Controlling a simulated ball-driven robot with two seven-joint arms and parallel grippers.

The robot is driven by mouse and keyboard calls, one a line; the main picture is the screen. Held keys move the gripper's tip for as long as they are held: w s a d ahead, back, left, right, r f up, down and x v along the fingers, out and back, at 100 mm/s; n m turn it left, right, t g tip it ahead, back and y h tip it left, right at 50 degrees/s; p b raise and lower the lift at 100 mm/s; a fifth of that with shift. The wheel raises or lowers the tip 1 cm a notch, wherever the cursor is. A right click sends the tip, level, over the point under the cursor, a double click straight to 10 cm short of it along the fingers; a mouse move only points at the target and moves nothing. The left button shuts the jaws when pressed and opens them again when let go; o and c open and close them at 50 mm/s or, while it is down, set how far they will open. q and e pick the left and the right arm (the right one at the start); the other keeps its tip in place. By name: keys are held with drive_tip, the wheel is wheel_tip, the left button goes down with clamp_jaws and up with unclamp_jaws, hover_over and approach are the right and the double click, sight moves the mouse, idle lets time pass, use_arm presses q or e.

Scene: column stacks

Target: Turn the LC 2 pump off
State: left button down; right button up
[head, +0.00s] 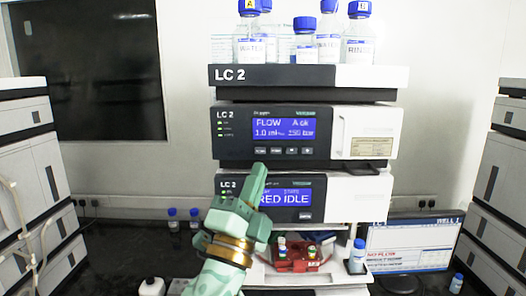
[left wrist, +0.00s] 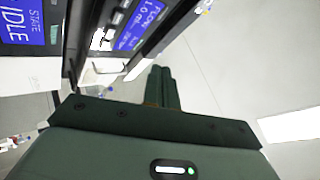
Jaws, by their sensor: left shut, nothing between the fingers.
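The LC 2 pump (head: 359,135) is the upper module of the middle stack. Its blue screen (head: 283,128) reads FLOW, about 1.0 ml, with a bar reading and "A ok". A row of small dark buttons (head: 291,151) lies under the screen. My left gripper (head: 259,167) is shut and empty, its tips pointing up just below the leftmost button in the head view; I cannot tell whether it touches. In the left wrist view the shut fingers (left wrist: 161,73) appear near the pump's screen (left wrist: 134,24), seen sideways. My right gripper is not in view.
Below the pump, another LC 2 module (head: 345,197) shows IDLE, partly hidden by my left gripper. Blue-capped bottles (head: 359,43) stand on the top tray (head: 375,75). A red vial rack (head: 299,258) is below. A monitor (head: 412,244) stands at right. Other stacks flank both sides.

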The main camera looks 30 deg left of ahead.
sight(260, 150)
use_arm(q)
drive_tip(key=shift+w+a, duration=0.1)
drive_tip(key=shift+a, duration=0.05)
drive_tip(key=w+a+b, duration=0.1)
drive_tip(key=w+a, duration=0.3)
drive_tip(key=w, duration=0.3)
drive_tip(key=shift+w+a, duration=0.2)
drive_tip(key=shift+a, duration=0.05)
idle(2.0)
drive_tip(key=shift+w+a+b, duration=0.2)
drive_tip(key=shift+w+b, duration=0.1)
drive_tip(key=shift+w, duration=0.05)
drive_tip(key=shift+w+a, duration=0.2)
drive_tip(key=shift+w, duration=0.1)
idle(0.7)
drive_tip(key=shift+s+d, duration=0.4)
drive_tip(key=shift+s, duration=0.3)
